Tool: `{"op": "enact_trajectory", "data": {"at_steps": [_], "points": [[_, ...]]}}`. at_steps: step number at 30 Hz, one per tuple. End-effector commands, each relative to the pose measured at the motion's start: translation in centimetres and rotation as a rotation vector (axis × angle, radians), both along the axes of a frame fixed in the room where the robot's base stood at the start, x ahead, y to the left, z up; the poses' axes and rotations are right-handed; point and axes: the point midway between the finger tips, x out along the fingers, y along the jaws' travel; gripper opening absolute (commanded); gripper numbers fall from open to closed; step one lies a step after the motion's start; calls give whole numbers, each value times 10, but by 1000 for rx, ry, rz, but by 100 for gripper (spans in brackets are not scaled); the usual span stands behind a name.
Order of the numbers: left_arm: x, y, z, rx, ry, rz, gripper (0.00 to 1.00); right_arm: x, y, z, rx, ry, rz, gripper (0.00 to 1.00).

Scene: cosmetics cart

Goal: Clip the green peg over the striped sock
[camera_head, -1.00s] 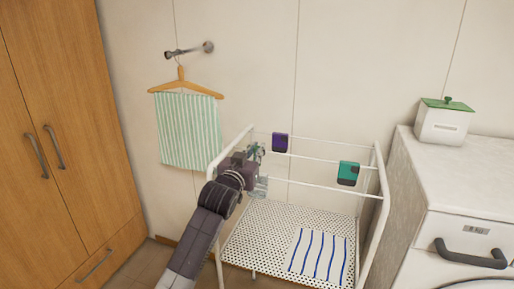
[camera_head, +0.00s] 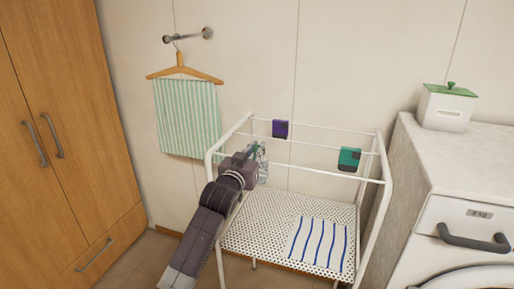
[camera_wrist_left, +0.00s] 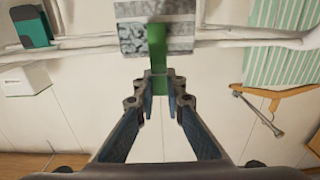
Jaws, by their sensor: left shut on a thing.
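A grey patterned sock with stripe bands (camera_wrist_left: 156,36) hangs on a white rail of the drying rack; in the head view it shows partly (camera_head: 263,172) behind my gripper. My left gripper (camera_wrist_left: 168,86) is shut on a green peg (camera_wrist_left: 158,58), whose far end overlaps the sock in the wrist view. I cannot tell whether the peg's jaws straddle the sock and rail. In the head view my left gripper (camera_head: 255,156) is at the rack's left end, and the peg is barely visible there. My right gripper is not in view.
The rack (camera_head: 214,176) also carries a purple item (camera_head: 280,129) and a teal item (camera_head: 349,158). A blue-striped cloth (camera_head: 318,246) lies on its perforated shelf. A green-striped towel (camera_head: 188,118) hangs on the wall to the left. A washing machine (camera_head: 460,226) stands right.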

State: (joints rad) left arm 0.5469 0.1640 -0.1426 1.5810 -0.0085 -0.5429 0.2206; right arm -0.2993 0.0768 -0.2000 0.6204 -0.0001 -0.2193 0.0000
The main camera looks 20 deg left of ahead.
Motion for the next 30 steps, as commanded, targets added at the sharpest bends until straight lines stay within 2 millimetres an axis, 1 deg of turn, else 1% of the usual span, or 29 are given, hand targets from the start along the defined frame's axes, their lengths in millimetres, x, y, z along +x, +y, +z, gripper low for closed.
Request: {"op": "enact_trajectory", "data": {"at_steps": [5, 6, 11, 17, 19, 23, 26, 30], "points": [[0, 0, 0, 0, 0, 0, 0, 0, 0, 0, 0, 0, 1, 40], [0, 0, 0, 0, 0, 0, 13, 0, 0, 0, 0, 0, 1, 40], [0, 0, 0, 0, 0, 0, 30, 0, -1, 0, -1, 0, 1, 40], [0, 0, 0, 0, 0, 0, 30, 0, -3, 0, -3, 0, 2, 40], [0, 0, 0, 0, 0, 0, 30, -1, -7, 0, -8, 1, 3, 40], [-6, 0, 0, 0, -1, 0, 30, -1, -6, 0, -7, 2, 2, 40], [-16, 1, -1, 0, 0, 0, 30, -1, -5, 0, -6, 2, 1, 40], [-39, 1, -1, 0, 1, 0, 30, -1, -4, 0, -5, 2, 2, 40]]}}
